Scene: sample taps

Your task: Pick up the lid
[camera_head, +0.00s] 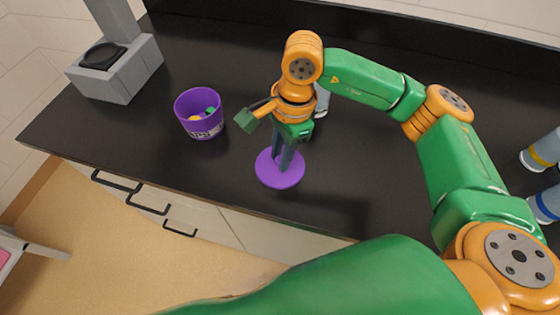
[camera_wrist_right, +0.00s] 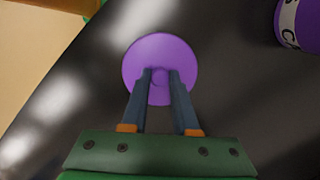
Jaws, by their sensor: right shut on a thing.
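The lid is a flat purple disc (camera_head: 280,177) near the front edge of the black counter in the head view. It also shows in the right wrist view as a purple disc (camera_wrist_right: 160,52) with the fingertips at its middle. My right gripper (camera_head: 284,160) points down over the lid, its fingers shut on the lid's middle; the fingers hide the part they hold. In the right wrist view the two dark fingers (camera_wrist_right: 160,76) are a small gap apart. I cannot tell whether the lid touches the counter. My left gripper is not in view.
A purple tub (camera_head: 185,128) with green and yellow pieces inside stands left of the lid. A grey device (camera_head: 104,82) stands at the back left. Bottles (camera_head: 541,150) stand at the right edge. The black counter (camera_head: 150,165) is clear around the lid.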

